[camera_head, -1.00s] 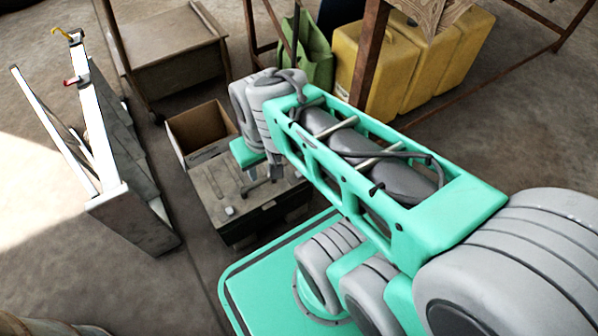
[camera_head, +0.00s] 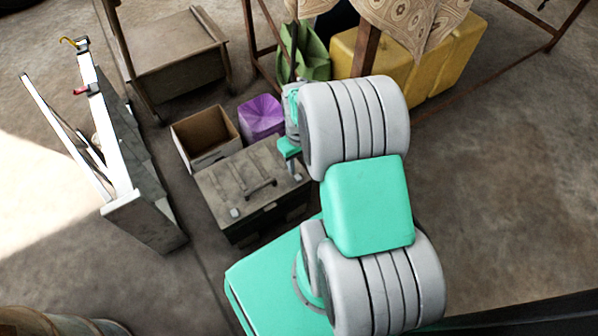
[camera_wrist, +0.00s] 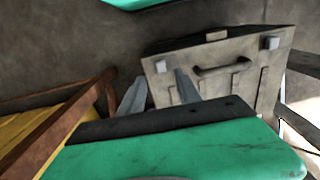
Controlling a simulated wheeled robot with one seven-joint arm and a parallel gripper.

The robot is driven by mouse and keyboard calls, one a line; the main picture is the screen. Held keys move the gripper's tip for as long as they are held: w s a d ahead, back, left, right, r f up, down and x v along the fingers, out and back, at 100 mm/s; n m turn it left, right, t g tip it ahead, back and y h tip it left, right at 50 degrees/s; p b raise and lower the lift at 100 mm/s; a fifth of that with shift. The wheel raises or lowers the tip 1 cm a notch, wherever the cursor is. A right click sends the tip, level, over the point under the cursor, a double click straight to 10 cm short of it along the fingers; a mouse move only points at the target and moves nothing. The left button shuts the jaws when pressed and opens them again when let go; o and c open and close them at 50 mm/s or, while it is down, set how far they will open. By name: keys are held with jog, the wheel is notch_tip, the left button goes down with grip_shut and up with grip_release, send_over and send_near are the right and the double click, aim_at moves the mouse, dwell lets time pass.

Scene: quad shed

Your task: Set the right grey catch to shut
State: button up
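A grey toolbox (camera_head: 228,186) with a lid handle (camera_head: 262,188) stands on the floor; the handle also shows in the wrist view (camera_wrist: 223,68). The left grey catch (camera_head: 235,213) is at its near edge; in the wrist view this catch (camera_wrist: 272,43) is on the right. The right grey catch (camera_wrist: 161,66) shows on the left in the wrist view, just beyond my fingertips. My gripper (camera_wrist: 160,75) is open and empty, its two fingers apart beside that catch; contact cannot be told. In the head view my gripper (camera_head: 293,166) is at the box's right end, partly hidden by my arm.
An open cardboard box (camera_head: 205,137) and a purple box (camera_head: 262,116) stand behind the toolbox. Yellow canisters (camera_head: 372,62) and a green bag (camera_head: 310,60) are at the back. A white-edged metal unit (camera_head: 140,215) stands left. Bare floor lies between it and the toolbox.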

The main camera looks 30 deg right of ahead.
aim_at(299, 178)
notch_tip(299, 178, down, 8)
jog(key=b, duration=0.3)
jog(key=shift+r+b, duration=0.25)
jog(key=shift+b, duration=0.05)
jog(key=shift+c, duration=0.4)
grip_shut()
dwell(0.6)
